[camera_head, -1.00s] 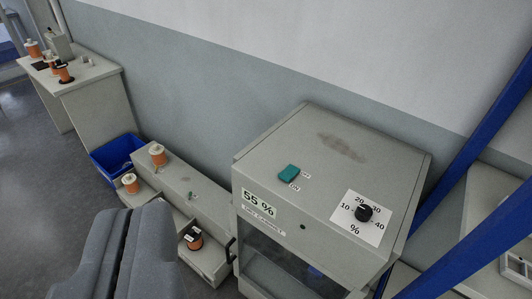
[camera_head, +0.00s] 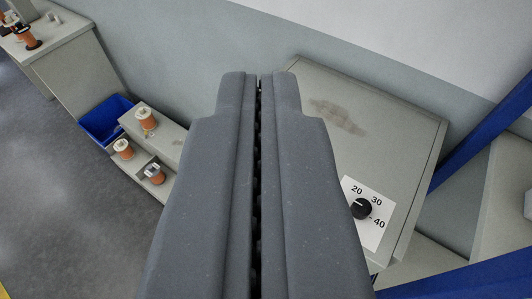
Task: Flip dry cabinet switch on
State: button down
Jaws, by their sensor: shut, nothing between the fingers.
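The dry cabinet (camera_head: 405,130) is a grey box on the right in the head camera view. Its black humidity knob (camera_head: 362,208) sits on a white dial label with 20, 30 and 40 showing. My gripper (camera_head: 259,78) is shut and empty, its two dark grey fingers side by side. It reaches up the middle of the view and covers the left part of the cabinet top. The green switch and the cabinet front are hidden behind it. I cannot tell whether the fingers touch the cabinet.
A blue bin (camera_head: 106,121) and a low grey unit with several orange spools (camera_head: 146,118) stand to the left. A table (camera_head: 60,50) with spools is at the far left. Blue posts (camera_head: 490,125) flank the cabinet on the right. Grey floor is open at lower left.

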jog(key=w+a+f+m+g+h+p, duration=0.1)
jog(key=w+f+m+g+h, duration=0.1)
jog(key=w+f, duration=0.7)
jog(key=w+a+f+m+g+h+p, duration=0.1)
jog(key=w+f+m+g, duration=0.4)
jog(key=w+f, duration=0.5)
notch_tip(320, 180, down, 7)
jog(key=shift+w+a+g+h+p, duration=0.25)
jog(key=shift+a+g+h, duration=0.45)
jog(key=shift+g, duration=0.4)
jog(key=p+x, duration=0.1)
jog(key=x, duration=0.9)
notch_tip(320, 180, down, 2)
jog(key=shift+s+f, duration=0.1)
jog(key=shift+s, duration=0.05)
jog(key=shift+s+a+f, duration=0.1)
jog(key=shift+f, duration=0.8)
